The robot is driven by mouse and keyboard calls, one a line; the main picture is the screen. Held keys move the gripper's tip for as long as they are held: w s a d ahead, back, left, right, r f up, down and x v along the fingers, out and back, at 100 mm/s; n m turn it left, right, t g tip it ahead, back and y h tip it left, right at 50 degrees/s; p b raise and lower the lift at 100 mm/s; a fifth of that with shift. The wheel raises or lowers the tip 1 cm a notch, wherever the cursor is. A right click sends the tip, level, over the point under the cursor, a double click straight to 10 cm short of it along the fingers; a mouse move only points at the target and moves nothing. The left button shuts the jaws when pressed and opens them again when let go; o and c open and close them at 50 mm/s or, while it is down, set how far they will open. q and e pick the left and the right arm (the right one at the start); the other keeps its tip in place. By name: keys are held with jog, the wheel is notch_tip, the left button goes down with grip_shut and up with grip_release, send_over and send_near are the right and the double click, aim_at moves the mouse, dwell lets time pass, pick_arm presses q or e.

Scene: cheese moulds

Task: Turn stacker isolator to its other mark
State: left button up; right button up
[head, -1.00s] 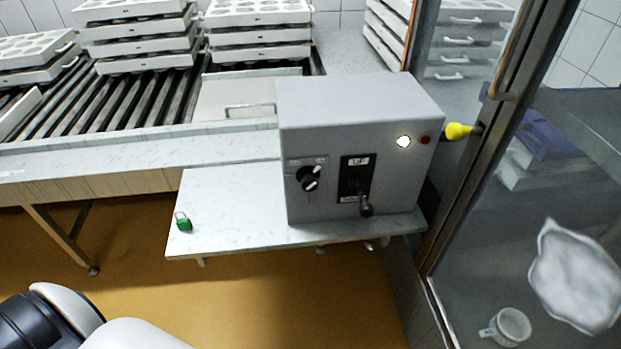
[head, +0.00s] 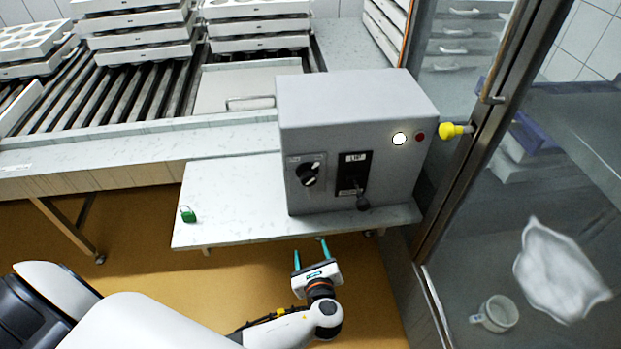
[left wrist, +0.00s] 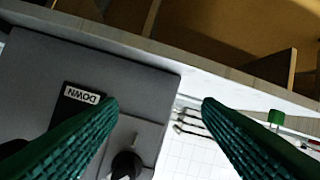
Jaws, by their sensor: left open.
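The grey control box (head: 350,125) stands on a side table. Its front has a black rotary isolator knob (head: 307,174) on a grey plate at the left. White shows on the knob, but its mark is too small to read. In the left wrist view the box is upside down, and the knob (left wrist: 125,163) sits at the bottom, partly cut off. My left gripper (head: 310,250) is open and empty, below and in front of the table edge, apart from the knob. Its teal fingers (left wrist: 160,105) spread wide in the wrist view. My right gripper is not seen.
Right of the knob is a black lever (head: 363,200) on a black plate; the wrist view shows its DOWN label (left wrist: 82,95).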

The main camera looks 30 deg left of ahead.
aim_at(309, 182)
pick_arm(q)
notch_tip(309, 182, up, 13)
jog(key=w+d+m+t+y, duration=0.1)
jog(key=t+y, duration=0.2)
jog(key=shift+h, duration=0.3)
jog(key=p+x, duration=0.2)
jog(key=x, duration=0.9)
jog(key=shift+w+f+p, duration=0.15)
jog(key=shift+w+p, duration=0.1)
jog(key=shift+p, duration=0.05)
jog(key=c, duration=1)
